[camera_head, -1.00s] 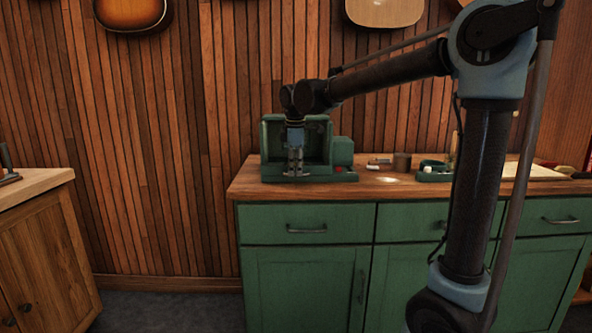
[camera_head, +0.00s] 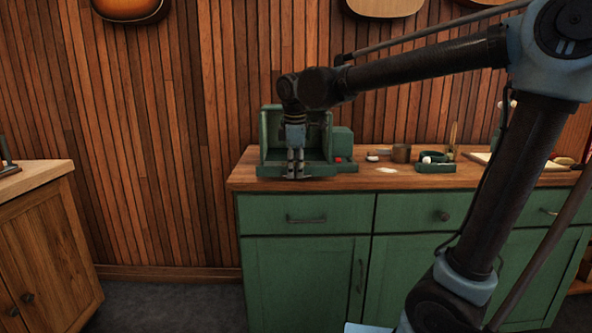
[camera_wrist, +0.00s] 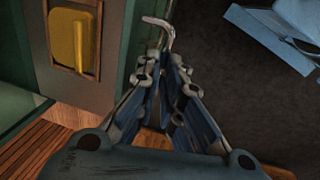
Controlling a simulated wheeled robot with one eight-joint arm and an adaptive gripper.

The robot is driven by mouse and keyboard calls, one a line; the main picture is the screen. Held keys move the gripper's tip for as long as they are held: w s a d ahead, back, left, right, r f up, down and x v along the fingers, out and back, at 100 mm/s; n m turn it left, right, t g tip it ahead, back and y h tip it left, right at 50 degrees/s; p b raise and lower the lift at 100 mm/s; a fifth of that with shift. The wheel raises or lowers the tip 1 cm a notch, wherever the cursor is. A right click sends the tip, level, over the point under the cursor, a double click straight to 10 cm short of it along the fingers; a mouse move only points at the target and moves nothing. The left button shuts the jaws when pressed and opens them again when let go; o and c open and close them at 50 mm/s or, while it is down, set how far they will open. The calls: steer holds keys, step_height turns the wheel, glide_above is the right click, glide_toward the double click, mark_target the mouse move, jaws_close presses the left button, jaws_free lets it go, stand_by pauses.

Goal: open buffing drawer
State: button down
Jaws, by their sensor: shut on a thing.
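The green buffing machine (camera_head: 270,135) stands on the left end of the wooden bench top. My gripper (camera_head: 296,174) points down at the front of its base. In the wrist view my gripper (camera_wrist: 170,62) is shut on a curved metal handle (camera_wrist: 163,26), whose hooked end sticks out beyond the fingertips. Left of the handle, a yellow block (camera_wrist: 70,38) lies in a brown-framed recess on a grey-green surface. This looks like the buffing drawer, part-way out, but its edges are partly hidden by the gripper and cut by the frame.
The bench (camera_head: 240,180) has green cabinet drawers (camera_head: 305,205) and doors below. Small tools and a green tray (camera_head: 436,167) lie right of the machine. A wooden cabinet (camera_head: 50,240) stands at the left. Guitars (camera_head: 130,8) hang on the slatted wall. Dark floor lies in front.

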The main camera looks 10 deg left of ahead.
steer(key=c, duration=1.7)
jaws_free()
steer(key=r, duration=0.4)
steer(key=s+r, duration=0.1)
steer(key=r, duration=0.2)
steer(key=s+r, duration=0.1)
steer(key=r, duration=0.3)
steer(key=shift+d+r, duration=0.3)
steer(key=shift+r, duration=0.05)
steer(key=d+f+m, duration=0.5)
steer(key=d+f, duration=0.2)
steer(key=d, duration=0.5)
steer(key=d+f+m, duration=0.5)
steer(key=d+f, duration=0.1)
steer(key=d, duration=0.5)
steer(key=s+d+f+m, duration=0.3)
steer(key=d+f, duration=0.2)
steer(key=f, duration=0.1)
steer(key=s+d+f+m, duration=0.4)
steer(key=d+f, duration=0.1)
steer(key=f, duration=0.2)
steer(key=s+d+f+m, duration=0.3)
steer(key=d+f, duration=0.2)
steer(key=f, duration=0.1)
steer(key=shift+s+f+m+h, duration=0.2)
steer(key=shift+f+m+h, duration=0.1)
steer(key=shift+f, duration=0.05)
